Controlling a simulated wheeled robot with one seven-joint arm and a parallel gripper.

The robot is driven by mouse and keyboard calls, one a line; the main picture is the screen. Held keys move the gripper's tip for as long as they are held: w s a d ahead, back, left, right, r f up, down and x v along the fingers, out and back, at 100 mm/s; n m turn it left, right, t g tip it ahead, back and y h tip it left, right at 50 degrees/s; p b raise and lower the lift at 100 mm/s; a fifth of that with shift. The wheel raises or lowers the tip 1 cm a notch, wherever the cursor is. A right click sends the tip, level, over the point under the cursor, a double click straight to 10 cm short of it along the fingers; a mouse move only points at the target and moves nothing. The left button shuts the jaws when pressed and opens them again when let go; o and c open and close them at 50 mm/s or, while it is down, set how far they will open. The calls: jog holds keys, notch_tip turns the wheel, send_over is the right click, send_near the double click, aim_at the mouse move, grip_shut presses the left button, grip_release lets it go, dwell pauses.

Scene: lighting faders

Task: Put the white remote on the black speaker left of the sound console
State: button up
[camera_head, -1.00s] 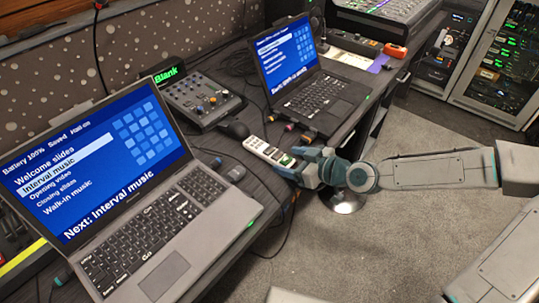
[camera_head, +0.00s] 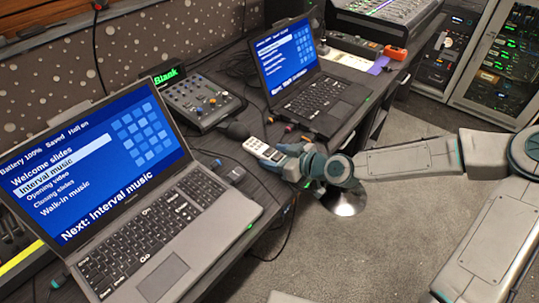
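The white remote (camera_head: 262,149) with dark buttons is at the desk's front edge, between the two laptops. Its near right end is covered by my gripper (camera_head: 284,157), whose blue-grey fingers are at that end. I cannot tell whether they are closed on it, or whether the remote is clear of the desk. The sound console (camera_head: 388,10) is at the back right, cut off by the top edge. A dark upright shape (camera_head: 316,18) left of it, behind the far laptop, may be the black speaker; its top surface is not clear.
A large open laptop (camera_head: 150,215) fills the near left. A small mixer (camera_head: 203,98) and a second laptop (camera_head: 315,100) stand behind the remote. A dark mouse (camera_head: 236,131) and cables lie close by. An orange item (camera_head: 396,52) sits near the console. Racks stand right, beyond open carpet.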

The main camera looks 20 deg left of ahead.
jog(key=c, duration=0.9)
